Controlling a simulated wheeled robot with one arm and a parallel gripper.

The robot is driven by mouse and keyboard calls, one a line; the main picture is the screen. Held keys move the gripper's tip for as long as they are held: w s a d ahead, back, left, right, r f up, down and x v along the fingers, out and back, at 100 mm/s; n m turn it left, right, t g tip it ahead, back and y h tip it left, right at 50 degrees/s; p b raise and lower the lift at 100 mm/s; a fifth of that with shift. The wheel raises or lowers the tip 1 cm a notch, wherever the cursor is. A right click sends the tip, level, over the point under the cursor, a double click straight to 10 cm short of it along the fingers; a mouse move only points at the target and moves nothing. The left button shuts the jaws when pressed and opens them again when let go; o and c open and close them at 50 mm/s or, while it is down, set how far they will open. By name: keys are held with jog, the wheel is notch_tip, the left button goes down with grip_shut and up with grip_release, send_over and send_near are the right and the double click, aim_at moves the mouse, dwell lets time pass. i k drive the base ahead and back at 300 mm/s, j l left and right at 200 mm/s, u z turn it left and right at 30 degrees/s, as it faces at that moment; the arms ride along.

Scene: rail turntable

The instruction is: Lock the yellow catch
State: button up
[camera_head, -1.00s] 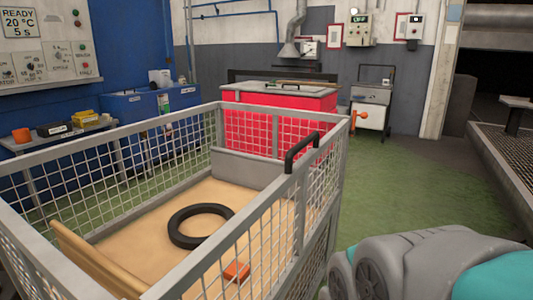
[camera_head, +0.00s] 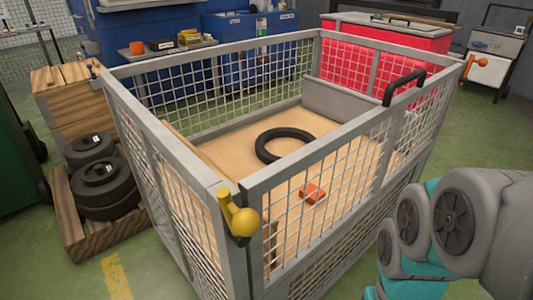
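The yellow catch (camera_head: 238,214) sits at the near corner post of a grey mesh cage cart (camera_head: 205,170). It has a rounded yellow knob and a short arm that points up and to the left across the corner. I cannot tell whether it is engaged. My arm (camera_head: 455,225) shows at the lower right, to the right of the cart and apart from the catch. My gripper is not in view.
Inside the cart lie a black ring (camera_head: 285,145) and an orange block (camera_head: 313,193). A black handle (camera_head: 404,87) stands on the right rim. Wooden crates with black wheels (camera_head: 101,178) stand at the left. A red cabinet (camera_head: 390,45) stands behind. Green floor (camera_head: 480,135) is clear at right.

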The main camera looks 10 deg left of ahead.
aim_at(243, 223)
jog(key=k+u, duration=0.1)
jog(key=u, duration=0.25)
jog(key=k+u, duration=0.1)
jog(key=u, duration=0.25)
jog(key=j+u, duration=0.1)
jog(key=u, duration=0.25)
jog(key=k, duration=0.05)
